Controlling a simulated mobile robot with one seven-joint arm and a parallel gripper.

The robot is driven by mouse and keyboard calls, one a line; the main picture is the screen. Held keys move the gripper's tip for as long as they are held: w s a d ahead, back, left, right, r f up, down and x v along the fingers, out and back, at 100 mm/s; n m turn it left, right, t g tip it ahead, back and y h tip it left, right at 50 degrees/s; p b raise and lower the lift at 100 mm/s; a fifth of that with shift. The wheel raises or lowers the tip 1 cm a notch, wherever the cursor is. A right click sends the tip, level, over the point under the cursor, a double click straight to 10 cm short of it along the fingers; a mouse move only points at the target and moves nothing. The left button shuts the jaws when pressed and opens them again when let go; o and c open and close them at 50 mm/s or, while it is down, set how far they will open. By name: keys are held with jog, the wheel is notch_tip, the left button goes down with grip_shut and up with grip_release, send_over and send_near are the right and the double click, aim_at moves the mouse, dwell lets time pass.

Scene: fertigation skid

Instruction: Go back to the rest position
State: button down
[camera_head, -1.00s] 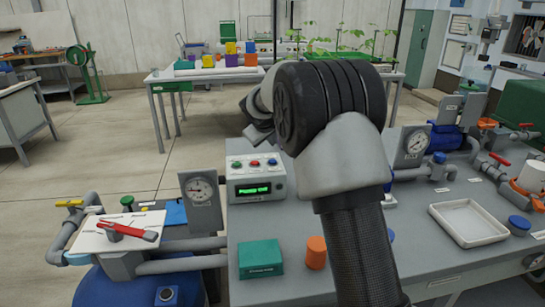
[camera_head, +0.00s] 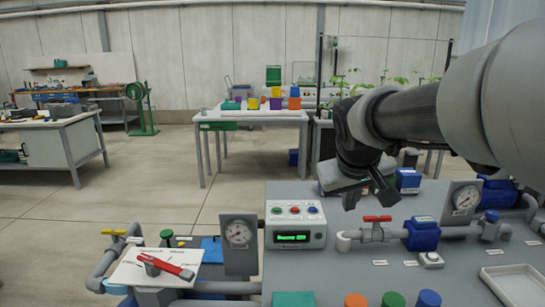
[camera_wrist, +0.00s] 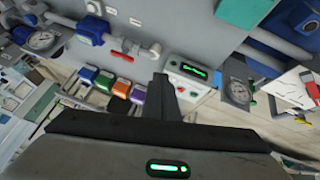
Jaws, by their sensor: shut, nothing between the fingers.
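My gripper (camera_head: 372,192) hangs from my arm in the head view, behind and to the right of the grey control box (camera_head: 296,226). It is shut, empty and clear of the box and the pipes. In the wrist view my gripper's dark fingers (camera_wrist: 168,91) stand near the middle, beside the control box (camera_wrist: 188,73) with its lit green display. The box's display is lit green in the head view too, with three coloured buttons above it. No marked rest place shows.
A red-handled valve (camera_head: 377,219) and a blue pipe fitting (camera_head: 422,234) lie below and right of my gripper. Dial gauges (camera_head: 239,234) stand on both sides. A white tray (camera_head: 515,286) is at the right. Open floor (camera_head: 150,185) lies to the left.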

jog(key=s+a+f+m+g+y, duration=0.1)
jog(key=s+f, duration=0.2)
jog(key=s, duration=0.8)
jog(key=s+a+f+m+y, duration=0.1)
jog(key=s+a+f, duration=0.15)
jog(key=s, duration=0.95)
notch_tip(320, 180, up, 23)
jog(key=p, duration=2.2)
jog(key=shift+w+d+p, duration=0.4)
jog(key=shift+w+d, duration=0.05)
jog(key=shift+f, duration=0.1)
